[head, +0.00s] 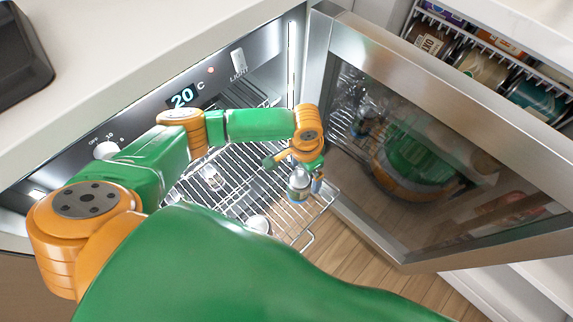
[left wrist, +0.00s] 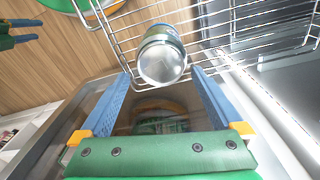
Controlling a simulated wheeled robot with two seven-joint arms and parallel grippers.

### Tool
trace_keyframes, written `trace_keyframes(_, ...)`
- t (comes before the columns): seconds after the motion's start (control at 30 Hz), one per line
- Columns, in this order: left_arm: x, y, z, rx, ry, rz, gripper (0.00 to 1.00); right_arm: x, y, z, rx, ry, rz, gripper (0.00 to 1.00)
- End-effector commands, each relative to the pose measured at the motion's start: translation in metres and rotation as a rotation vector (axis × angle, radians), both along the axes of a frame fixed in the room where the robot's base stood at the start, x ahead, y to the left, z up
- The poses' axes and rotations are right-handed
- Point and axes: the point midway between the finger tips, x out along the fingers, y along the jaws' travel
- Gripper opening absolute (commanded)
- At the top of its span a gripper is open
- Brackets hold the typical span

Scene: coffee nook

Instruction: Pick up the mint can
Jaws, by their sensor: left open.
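A can (head: 298,186) with a silver end and a blue-green side stands on the pulled-out wire rack, near its front right part. I take it for the mint can, though its label cannot be read. My left gripper (head: 294,172) is at this can, reaching down from above. In the left wrist view the two blue fingers of the left gripper (left wrist: 158,74) are spread apart and empty. The can (left wrist: 162,58) shows its round silver end just beyond and between the fingertips, with no clear contact.
The wire rack (head: 236,190) juts from the open cooler. A pale-topped can (head: 258,224) and another can (head: 212,178) are also on it. The open glass door (head: 440,150) stands close on the right. The control panel (head: 160,108) is at the left. Wood floor shows below.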

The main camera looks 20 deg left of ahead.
Motion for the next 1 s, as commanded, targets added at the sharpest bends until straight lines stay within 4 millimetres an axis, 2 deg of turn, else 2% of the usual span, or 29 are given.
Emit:
trace_keyframes(0.03, -0.003, 0.004, -0.011, 0.022, 0.010, -0.013, 1.00, 0.001, -0.001, -0.016, -0.002, -0.001, 0.000, 0.50)
trace_keyframes(0.13, -0.007, 0.008, -0.011, 0.048, 0.027, -0.022, 1.00, 0.002, -0.002, -0.019, -0.002, -0.004, -0.001, 0.50)
trace_keyframes(0.23, -0.009, 0.009, -0.022, 0.052, 0.031, -0.023, 1.00, 0.004, -0.005, -0.023, -0.007, -0.010, -0.004, 0.50)
trace_keyframes(0.5, -0.010, 0.006, -0.072, 0.050, 0.029, -0.023, 1.00, 0.018, -0.016, -0.044, -0.023, -0.038, -0.015, 0.50)
trace_keyframes(0.77, -0.010, 0.006, -0.075, 0.049, 0.028, -0.023, 1.00, 0.020, -0.017, -0.043, -0.025, -0.043, -0.017, 0.50)
trace_keyframes(0.87, -0.010, 0.006, -0.075, 0.049, 0.028, -0.023, 0.78, 0.020, -0.017, -0.043, -0.025, -0.043, -0.017, 0.50)
trace_keyframes(1.0, -0.010, 0.006, -0.075, 0.049, 0.028, -0.023, 0.41, 0.020, -0.017, -0.043, -0.025, -0.043, -0.017, 0.50)
